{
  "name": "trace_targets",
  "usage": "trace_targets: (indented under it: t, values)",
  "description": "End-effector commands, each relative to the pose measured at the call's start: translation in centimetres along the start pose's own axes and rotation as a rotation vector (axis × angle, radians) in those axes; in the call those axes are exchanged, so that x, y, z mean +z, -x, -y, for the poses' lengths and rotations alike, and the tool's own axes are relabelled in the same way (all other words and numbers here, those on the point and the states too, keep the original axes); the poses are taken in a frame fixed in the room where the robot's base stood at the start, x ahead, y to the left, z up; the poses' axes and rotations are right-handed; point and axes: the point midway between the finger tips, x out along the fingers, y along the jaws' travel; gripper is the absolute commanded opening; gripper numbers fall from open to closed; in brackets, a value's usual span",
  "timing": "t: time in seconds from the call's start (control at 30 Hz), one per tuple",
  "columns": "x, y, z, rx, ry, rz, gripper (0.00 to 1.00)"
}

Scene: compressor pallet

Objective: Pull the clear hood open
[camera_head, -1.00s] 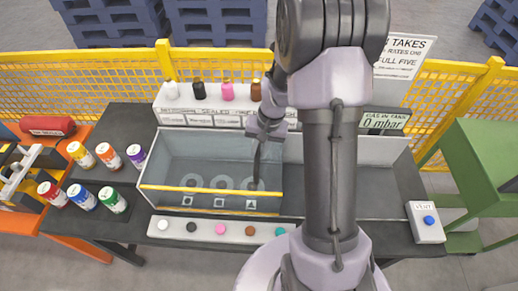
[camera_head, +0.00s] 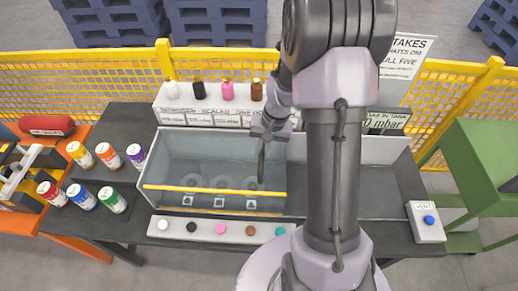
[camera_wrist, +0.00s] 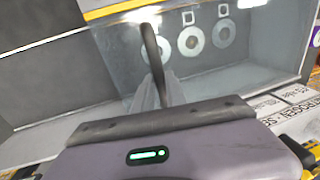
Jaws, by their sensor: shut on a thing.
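The clear hood (camera_head: 215,165) is a see-through box cover with a yellow front rail (camera_head: 190,189). It stands over the left part of the grey tray on the dark bench. My gripper (camera_head: 261,180) reaches down at the hood's right end and is shut there. In the wrist view, my gripper (camera_wrist: 150,35) points at the hood, whose yellow rail (camera_wrist: 112,9) runs across the top. Three ring-shaped places (camera_wrist: 190,41) show through the clear wall, with square, circle and triangle signs before them.
Tray room (camera_head: 350,190) right of the hood is open. A vent box (camera_head: 426,222) with a blue button is at the far right. Several coloured cans (camera_head: 108,155) stand left. A strip of coloured buttons (camera_head: 220,228) lies in front. A rack of bottles (camera_head: 200,110) stands behind.

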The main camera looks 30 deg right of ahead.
Motion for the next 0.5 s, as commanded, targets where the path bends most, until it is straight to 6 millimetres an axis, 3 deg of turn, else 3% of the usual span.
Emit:
trace_targets:
  t: [0.17,0.5]
  values:
    - [-0.1,0.7,-3.9,0.001,-0.005,-0.003,0.0]
    - [0.0,3.1,-15.6,0.0,-0.009,-0.003,0.0]
